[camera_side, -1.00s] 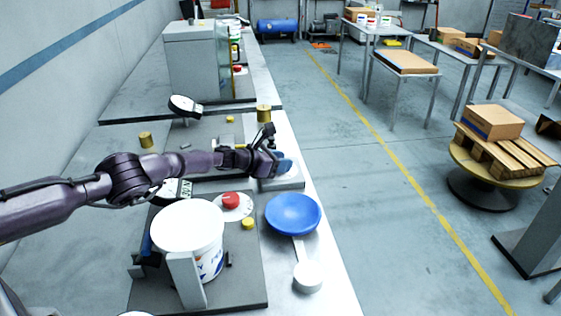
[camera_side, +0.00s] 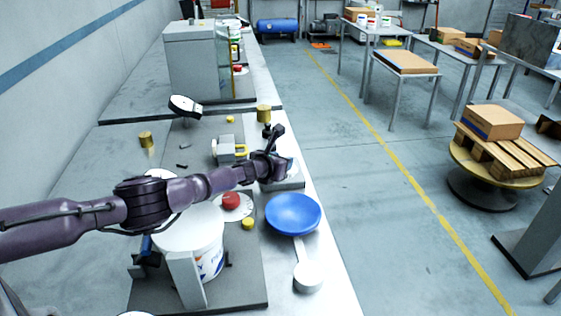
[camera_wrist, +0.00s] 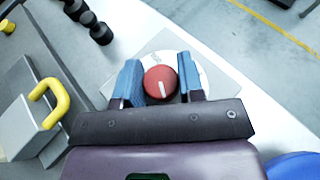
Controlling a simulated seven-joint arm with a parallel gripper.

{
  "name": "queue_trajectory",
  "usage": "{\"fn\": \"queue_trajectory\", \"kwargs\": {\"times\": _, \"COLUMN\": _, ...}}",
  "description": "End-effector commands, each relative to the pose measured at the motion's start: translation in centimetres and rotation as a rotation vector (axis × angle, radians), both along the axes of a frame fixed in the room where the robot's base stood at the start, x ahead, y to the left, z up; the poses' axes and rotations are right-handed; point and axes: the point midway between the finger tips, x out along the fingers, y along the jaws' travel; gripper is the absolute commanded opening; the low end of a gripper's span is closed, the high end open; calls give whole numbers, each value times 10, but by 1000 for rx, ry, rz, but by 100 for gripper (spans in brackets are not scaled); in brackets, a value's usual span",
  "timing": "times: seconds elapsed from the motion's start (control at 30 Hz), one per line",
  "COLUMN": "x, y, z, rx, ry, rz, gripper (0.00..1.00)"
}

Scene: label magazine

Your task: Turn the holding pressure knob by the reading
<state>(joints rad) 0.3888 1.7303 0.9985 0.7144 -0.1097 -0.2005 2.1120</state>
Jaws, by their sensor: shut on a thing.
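In the wrist view a red knob (camera_wrist: 160,82) with a white pointer line sits on a white round dial (camera_wrist: 206,76) on a grey plate. My gripper (camera_wrist: 159,78) has its two blue fingers on either side of the knob, shut on it. In the side view my gripper (camera_side: 281,168) is low over the plate near the bench's right edge, and the knob is hidden there. A gauge with a white edge (camera_side: 186,105) stands farther back; its face cannot be read. Another red knob (camera_side: 231,200) on a round dial sits nearer, partly behind my arm.
A grey block with a yellow handle (camera_wrist: 45,108) lies left of the fingers in the wrist view. A yellow-topped post (camera_side: 264,113) stands just behind.

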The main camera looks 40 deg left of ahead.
Motion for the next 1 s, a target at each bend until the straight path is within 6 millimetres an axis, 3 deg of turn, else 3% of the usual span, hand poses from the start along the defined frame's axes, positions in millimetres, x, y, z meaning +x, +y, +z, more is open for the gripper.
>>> {"fn": "queue_trajectory", "kwargs": {"times": 0.57, "x": 0, "y": 0, "z": 0, "rx": -1, "ry": -2, "rz": 41, "gripper": 12}}
{"fn": "queue_trajectory", "kwargs": {"times": 0.6, "x": 0, "y": 0, "z": 0, "rx": -1, "ry": -2, "rz": 41, "gripper": 40}}
{"fn": "queue_trajectory", "kwargs": {"times": 0.7, "x": 0, "y": 0, "z": 0, "rx": -1, "ry": -1, "rz": 41, "gripper": 61}}
{"fn": "queue_trajectory", "kwargs": {"times": 1.0, "x": 0, "y": 0, "z": 1, "rx": -1, "ry": -1, "rz": 42, "gripper": 61}}
